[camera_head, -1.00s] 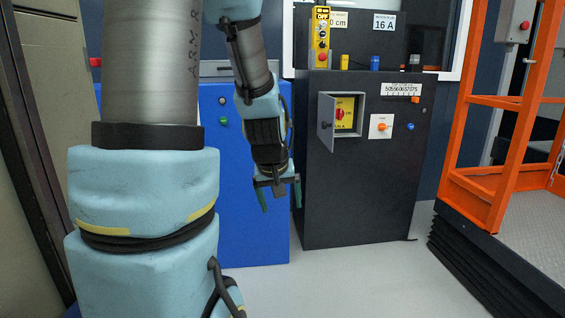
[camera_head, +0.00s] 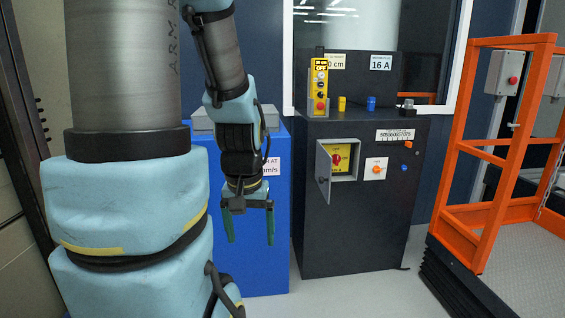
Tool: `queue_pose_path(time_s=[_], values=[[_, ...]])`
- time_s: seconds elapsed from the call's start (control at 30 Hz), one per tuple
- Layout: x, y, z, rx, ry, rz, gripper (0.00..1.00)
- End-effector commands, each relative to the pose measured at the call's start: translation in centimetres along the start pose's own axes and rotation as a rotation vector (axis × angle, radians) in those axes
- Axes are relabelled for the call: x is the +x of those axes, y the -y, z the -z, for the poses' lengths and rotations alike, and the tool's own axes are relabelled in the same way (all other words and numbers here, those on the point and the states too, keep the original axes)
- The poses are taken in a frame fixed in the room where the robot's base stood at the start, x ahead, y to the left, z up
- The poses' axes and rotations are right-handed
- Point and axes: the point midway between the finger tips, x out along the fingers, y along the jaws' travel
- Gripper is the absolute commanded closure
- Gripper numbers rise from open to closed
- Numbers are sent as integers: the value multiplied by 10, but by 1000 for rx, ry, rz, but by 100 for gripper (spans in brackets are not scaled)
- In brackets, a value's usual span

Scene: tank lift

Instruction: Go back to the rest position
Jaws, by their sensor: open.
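My gripper (camera_head: 250,240) hangs at the end of my arm, pointing down, in front of a blue cabinet (camera_head: 255,272). Its two green fingers are apart and nothing shows between them. It is to the left of a black control cabinet (camera_head: 350,235) and looks clear of it. The black cabinet carries a small box with its grey door (camera_head: 324,174) standing open, showing a yellow panel with a red rotary switch (camera_head: 337,159).
A yellow control pendant (camera_head: 320,85) stands on the black cabinet. An orange-railed lift platform (camera_head: 500,225) stands at the right. Grey floor (camera_head: 345,295) shows free in front of the black cabinet. A window is behind.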

Motion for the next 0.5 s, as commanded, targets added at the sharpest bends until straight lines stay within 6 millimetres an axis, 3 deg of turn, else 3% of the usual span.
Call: queue_pose_path(time_s=[0.03,0.3,0.5], values=[[-33,0,5,0,0,0,9],[-115,0,16,0,0,0,9],[-165,-1,23,0,0,0,9]])
